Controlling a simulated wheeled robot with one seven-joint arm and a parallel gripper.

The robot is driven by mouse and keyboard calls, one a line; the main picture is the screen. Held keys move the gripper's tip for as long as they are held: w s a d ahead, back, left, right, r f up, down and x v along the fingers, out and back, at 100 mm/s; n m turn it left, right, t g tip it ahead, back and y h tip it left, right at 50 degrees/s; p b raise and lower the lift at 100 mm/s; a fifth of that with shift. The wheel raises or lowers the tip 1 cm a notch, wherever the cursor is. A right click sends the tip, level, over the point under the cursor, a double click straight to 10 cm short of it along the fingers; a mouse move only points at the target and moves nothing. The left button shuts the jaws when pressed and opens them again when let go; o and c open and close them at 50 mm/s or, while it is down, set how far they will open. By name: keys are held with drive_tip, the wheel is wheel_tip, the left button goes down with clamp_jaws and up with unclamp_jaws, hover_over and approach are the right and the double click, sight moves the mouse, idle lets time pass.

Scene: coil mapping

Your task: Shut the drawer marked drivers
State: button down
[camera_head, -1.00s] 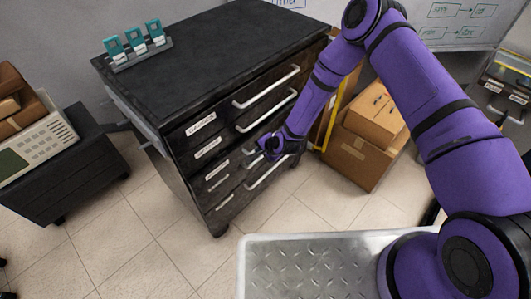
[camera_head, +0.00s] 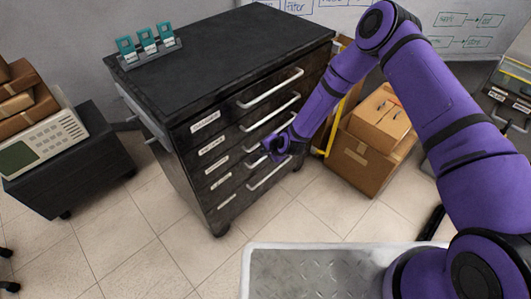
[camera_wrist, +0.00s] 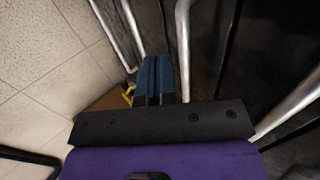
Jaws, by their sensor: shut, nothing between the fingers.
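A black drawer cabinet (camera_head: 187,178) stands at the middle, with several drawers stacked in its front. Each has a white label and a silver bar handle; the label words are too small to read, so I cannot tell which drawer is drivers. My gripper (camera_head: 275,157) is at the middle-to-lower drawers, in front of their handles, and hides part of them. In the wrist view my gripper (camera_wrist: 159,72) has its blue fingers together and empty, among silver handles (camera_wrist: 183,50). No drawer clearly stands out far; whether one is slightly open I cannot tell.
Cardboard boxes (camera_head: 362,163) and a yellow frame stand close right of the cabinet. A teal-and-grey rack (camera_head: 150,50) sits on its top. A low black stand (camera_head: 75,165) with a beige device is at left. Tiled floor is clear in front.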

drive_tip(key=s+d+r+n+h, duration=0.15)
drive_tip(key=d+r, duration=0.55)
drive_tip(key=r, duration=0.7)
drive_tip(key=s+d+r+n+h, duration=0.1)
drive_tip(key=s+d+r+n, duration=0.2)
drive_tip(key=d+r, duration=0.75)
drive_tip(key=s+d+r+n+h, duration=0.2)
drive_tip(key=d+r, duration=0.1)
drive_tip(key=r, duration=1.4)
drive_tip(key=s+d+r+n+h, duration=0.1)
drive_tip(key=s+d+r, duration=0.6)
drive_tip(key=s+r, duration=0.55)
drive_tip(key=s+d+r, duration=0.2)
drive_tip(key=s+r, duration=0.1)
drive_tip(key=s, duration=0.5)
drive_tip(key=s+d+r+n, duration=0.1)
drive_tip(key=s+d+r, duration=0.1)
drive_tip(key=s, duration=0.6)
drive_tip(key=shift+d+r, duration=0.3)
drive_tip(key=shift+r, duration=0.2)
